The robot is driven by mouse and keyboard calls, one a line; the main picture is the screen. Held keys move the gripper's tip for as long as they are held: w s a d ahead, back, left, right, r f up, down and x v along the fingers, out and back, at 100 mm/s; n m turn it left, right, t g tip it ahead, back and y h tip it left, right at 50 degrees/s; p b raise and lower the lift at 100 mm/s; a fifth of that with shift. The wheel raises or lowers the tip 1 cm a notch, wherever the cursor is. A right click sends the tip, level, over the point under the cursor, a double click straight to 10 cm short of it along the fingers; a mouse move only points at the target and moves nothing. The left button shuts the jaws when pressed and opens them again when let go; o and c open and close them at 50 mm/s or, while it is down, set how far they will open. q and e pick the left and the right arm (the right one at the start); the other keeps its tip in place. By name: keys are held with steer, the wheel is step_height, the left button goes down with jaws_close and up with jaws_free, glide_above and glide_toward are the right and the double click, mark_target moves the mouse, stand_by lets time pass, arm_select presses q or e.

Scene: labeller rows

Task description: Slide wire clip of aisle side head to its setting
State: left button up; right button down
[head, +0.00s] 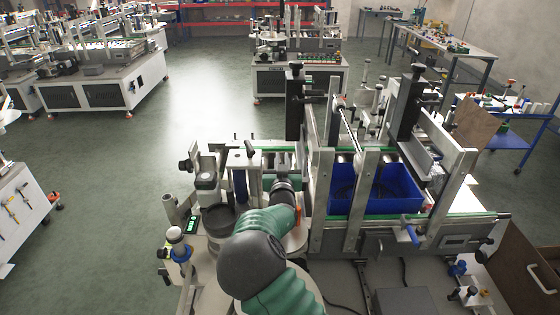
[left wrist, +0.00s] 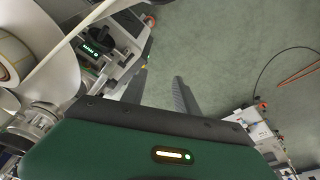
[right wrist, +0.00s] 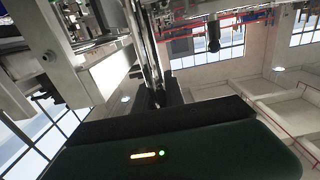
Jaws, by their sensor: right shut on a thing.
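The blue bin (head: 400,188) stands inside the labeller's frame. A dark upright post (head: 295,103) and metal bars rise close to my right gripper. The lit display also shows in the head view (head: 192,225). Green floor (head: 205,100) is open at the back left.

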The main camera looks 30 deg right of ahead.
arm_select(q)
steer(key=shift+s+d+r, duration=0.1)
steer(key=shift+d, duration=0.2)
steer(key=shift+a, duration=0.1)
stand_by(0.5)
